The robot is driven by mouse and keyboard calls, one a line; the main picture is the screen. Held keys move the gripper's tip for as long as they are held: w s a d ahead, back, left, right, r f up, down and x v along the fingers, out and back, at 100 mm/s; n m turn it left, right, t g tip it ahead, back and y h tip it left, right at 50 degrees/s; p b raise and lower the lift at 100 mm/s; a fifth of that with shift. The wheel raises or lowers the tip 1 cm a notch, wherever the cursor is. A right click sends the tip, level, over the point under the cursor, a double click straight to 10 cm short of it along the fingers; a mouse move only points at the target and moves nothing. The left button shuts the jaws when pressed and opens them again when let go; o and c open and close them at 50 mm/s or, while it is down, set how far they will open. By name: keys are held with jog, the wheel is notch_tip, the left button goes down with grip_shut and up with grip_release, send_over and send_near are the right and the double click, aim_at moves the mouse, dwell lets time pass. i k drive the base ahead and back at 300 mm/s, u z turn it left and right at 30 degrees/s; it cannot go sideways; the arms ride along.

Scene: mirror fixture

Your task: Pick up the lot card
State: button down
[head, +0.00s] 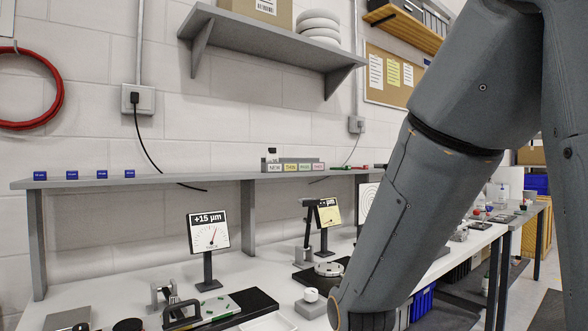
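I cannot make out a lot card for certain in the head view. My arm comes down from the upper right and hides part of the bench. My gripper is below the frame and out of view.
Small blue blocks (101,174) sit on the raised shelf.

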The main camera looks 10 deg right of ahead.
aim_at(272, 156)
jog(key=z, duration=1.95)
jog(key=i, duration=1.6)
jog(key=u, duration=1.45)
